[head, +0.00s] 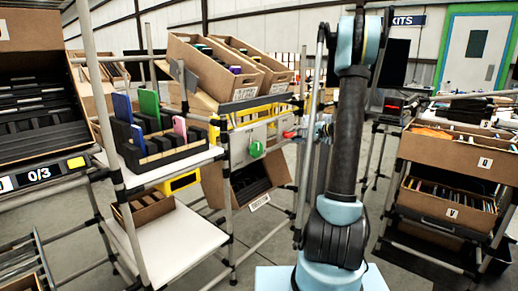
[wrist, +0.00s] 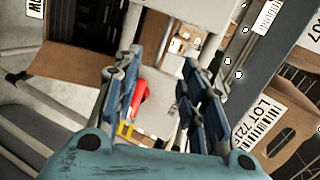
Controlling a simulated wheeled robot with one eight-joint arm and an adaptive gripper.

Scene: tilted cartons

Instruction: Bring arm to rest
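My arm (head: 345,150) stands upright right of the middle in the head view, with pale blue joints and a black link. Its upper end reaches the top edge of the picture. In the wrist view my gripper (wrist: 166,92) shows two fingers with blue pads, spread apart. Nothing is held between them. A grey panel with a red part (wrist: 138,92) shows in the background behind the gap; how far off it is, I cannot tell.
A white shelf carries a black rack (head: 165,155) with blue, green and pink items. Tilted cartons (head: 215,72) stand behind it, above a green knob (head: 256,149). Carton shelves (head: 455,150) stand at the right. Grey floor shows between the racks. Labelled cartons (wrist: 285,120) show right in the wrist view.

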